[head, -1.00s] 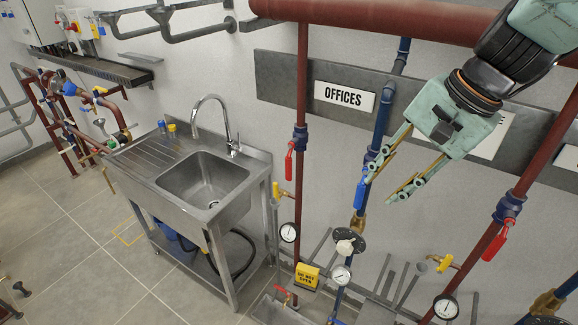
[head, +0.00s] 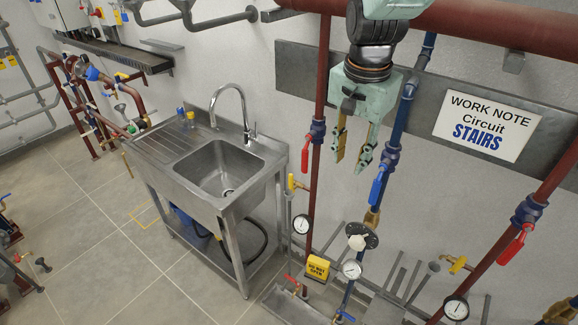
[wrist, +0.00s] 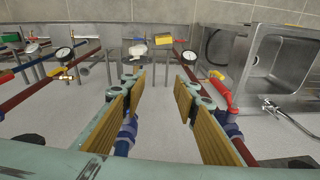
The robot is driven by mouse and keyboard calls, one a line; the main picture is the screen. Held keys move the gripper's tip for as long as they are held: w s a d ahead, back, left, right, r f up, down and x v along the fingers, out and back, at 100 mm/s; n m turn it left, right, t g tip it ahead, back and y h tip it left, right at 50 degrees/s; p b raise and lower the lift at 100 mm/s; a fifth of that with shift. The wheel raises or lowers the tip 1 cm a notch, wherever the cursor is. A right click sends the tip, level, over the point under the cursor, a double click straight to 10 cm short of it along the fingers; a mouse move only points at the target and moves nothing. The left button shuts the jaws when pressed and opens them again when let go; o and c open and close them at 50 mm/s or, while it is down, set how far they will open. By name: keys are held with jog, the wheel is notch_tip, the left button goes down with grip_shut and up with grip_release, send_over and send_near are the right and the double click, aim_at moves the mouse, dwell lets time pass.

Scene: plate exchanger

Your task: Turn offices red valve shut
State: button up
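The offices red valve is a red lever handle (head: 305,155) on a blue valve body (head: 318,130), on the left red pipe. The handle hangs down along the pipe. In the wrist view the red handle (wrist: 219,91) is just right of the right finger, outside the jaws. My gripper (head: 350,164) is open and empty. It points down between the left red pipe and the blue pipe, right of the red handle. In the wrist view the gap between its fingers (wrist: 160,84) is clear. The OFFICES sign is hidden behind my arm.
A blue lever (head: 378,186) on the blue pipe is close to my gripper's right. Another red lever (head: 514,246) is on the right red pipe, below a "WORK NOTE Circuit STAIRS" sign (head: 487,127). Gauges and a yellow "DO NOT OPEN" block (head: 317,268) are below. A steel sink (head: 212,174) stands left.

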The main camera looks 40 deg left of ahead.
aim_at(304, 155)
jog(key=a+n+t, duration=0.1)
jog(key=a+t, duration=0.2)
jog(key=a, duration=1.4)
jog(key=shift+s+a+r, duration=0.2)
jog(key=shift+a+r, duration=0.05)
jog(key=shift+a, duration=0.05)
jog(key=shift+f, duration=0.1)
jog(key=shift+d+p+x, duration=0.15)
jog(key=shift+p+x, duration=0.1)
jog(key=shift+x, duration=2.1)
jog(key=shift+d+p+x, duration=0.15)
jog(key=shift+p+x, duration=0.1)
jog(key=shift+x, duration=2.15)
jog(key=shift+d+p+x, duration=0.2)
jog(key=shift+p+x, duration=0.05)
jog(key=shift+x, duration=2.1)
jog(key=shift+w, duration=0.2)
grip_shut()
